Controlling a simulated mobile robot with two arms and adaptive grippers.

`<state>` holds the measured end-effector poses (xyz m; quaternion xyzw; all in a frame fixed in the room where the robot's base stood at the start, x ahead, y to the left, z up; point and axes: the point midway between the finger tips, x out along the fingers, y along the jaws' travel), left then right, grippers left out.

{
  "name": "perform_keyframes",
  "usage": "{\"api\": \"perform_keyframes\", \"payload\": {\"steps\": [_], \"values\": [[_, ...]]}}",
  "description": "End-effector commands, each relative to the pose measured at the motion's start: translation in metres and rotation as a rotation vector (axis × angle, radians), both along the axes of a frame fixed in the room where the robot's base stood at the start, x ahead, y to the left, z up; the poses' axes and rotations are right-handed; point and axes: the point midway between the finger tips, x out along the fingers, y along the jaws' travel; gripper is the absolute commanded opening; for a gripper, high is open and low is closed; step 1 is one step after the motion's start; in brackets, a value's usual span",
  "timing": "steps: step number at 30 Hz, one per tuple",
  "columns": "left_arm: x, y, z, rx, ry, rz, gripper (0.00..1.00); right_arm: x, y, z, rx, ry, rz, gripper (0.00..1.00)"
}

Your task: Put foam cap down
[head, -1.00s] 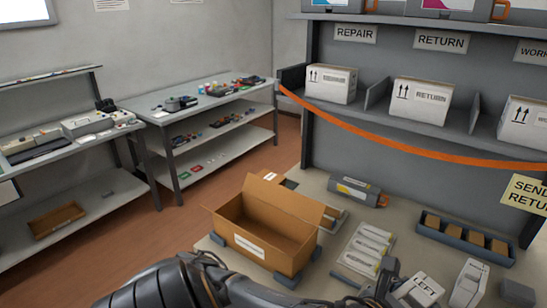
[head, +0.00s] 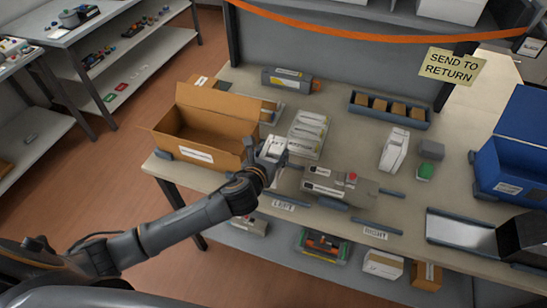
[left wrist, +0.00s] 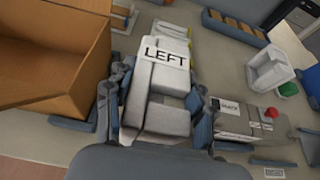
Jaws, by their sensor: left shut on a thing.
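A white foam cap marked LEFT (left wrist: 160,78) is held between the fingers of my left gripper (left wrist: 155,115). In the head view the foam cap (head: 274,147) shows small at the end of my left arm, with my left gripper (head: 266,163) partly covering it. It is between the open cardboard box (head: 183,153) and the grey toner cartridge (head: 340,186). I cannot tell whether its underside touches anything. A second white foam cap (head: 393,150) stands on the table farther right; it also shows in the left wrist view (left wrist: 268,72). My right gripper is out of view.
Flat white packs (head: 308,133) lie just behind the held cap. A grey tray (head: 388,116) with brown blocks and another cartridge (head: 291,80) stand farther back. LEFT (head: 283,205) and RIGHT (head: 375,233) labels mark the table's front edge. A blue bin (head: 513,160) is at right.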

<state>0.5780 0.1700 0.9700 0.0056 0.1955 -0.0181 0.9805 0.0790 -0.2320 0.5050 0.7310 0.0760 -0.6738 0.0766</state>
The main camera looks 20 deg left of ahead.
Motion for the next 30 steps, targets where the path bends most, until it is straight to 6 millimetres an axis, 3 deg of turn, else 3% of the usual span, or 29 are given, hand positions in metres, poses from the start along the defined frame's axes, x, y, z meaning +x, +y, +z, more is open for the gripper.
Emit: {"api": "perform_keyframes", "payload": {"steps": [9,15,26,27,30], "values": [[0.019,0.001,-0.026,-0.002,0.002,0.002,0.32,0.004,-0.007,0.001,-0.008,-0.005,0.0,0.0],[0.018,0.001,-0.051,-0.001,0.001,0.002,0.32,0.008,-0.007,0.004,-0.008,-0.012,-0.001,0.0],[0.018,0.001,-0.055,0.0,0.0,0.0,0.32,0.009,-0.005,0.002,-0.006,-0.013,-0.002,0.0],[0.018,0.001,-0.055,0.0,0.0,0.001,0.58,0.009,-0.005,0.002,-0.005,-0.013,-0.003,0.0],[0.018,0.001,-0.054,0.0,0.0,0.001,0.76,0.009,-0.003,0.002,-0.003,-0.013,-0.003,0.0]]}}
